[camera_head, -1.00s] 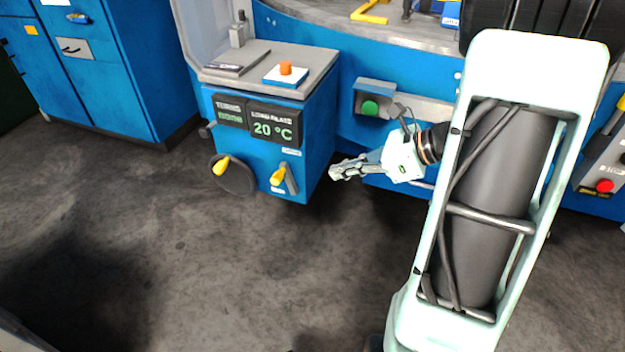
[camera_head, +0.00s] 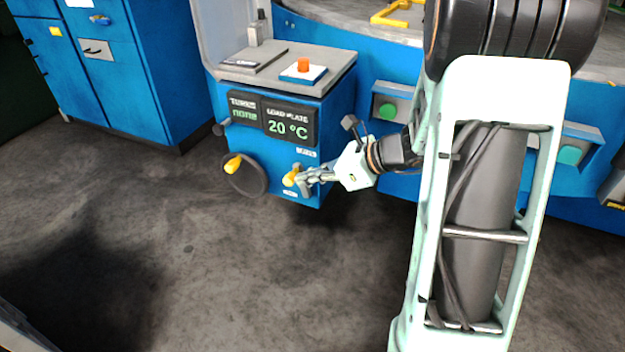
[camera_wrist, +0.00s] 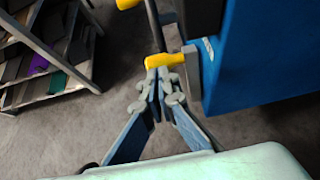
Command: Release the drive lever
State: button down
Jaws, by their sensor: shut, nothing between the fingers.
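The drive lever, with a yellow handle (camera_head: 291,177), is on the front of the blue control box (camera_head: 285,150), to the right of a dark handwheel (camera_head: 245,174) that has its own yellow knob. My gripper (camera_head: 303,181) is shut and empty, its fingertips right at the right side of the lever handle. In the wrist view the yellow lever handle (camera_wrist: 168,61) lies just beyond the fingertips of my gripper (camera_wrist: 158,76). The fingers are together and not around it. Whether the tips touch the handle I cannot tell.
The box display reads 20 °C, and an orange button (camera_head: 303,65) sits on its top. A green button (camera_head: 387,111) is on the machine to the right. Blue cabinets (camera_head: 100,60) stand at the left. The floor in front is clear.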

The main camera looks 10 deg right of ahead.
aim_at(289, 175)
jog(key=shift+r, duration=0.1)
jog(key=h+p, duration=0.1)
jog(key=p, duration=0.2)
jog(key=w+a+g+p, duration=0.1)
jog(key=p, duration=0.2)
jog(key=shift+a+r+h+p, duration=0.3)
jog(key=shift+r+h, duration=0.05)
jog(key=shift+h, duration=0.05)
jog(key=shift+w+a+f+g+h+p, duration=0.2)
jog(key=shift+w+a+g+h+p, duration=0.15)
jog(key=shift+p, duration=0.7)
jog(key=shift+w+a+f, duration=0.25)
jog(key=shift+a, duration=0.15)
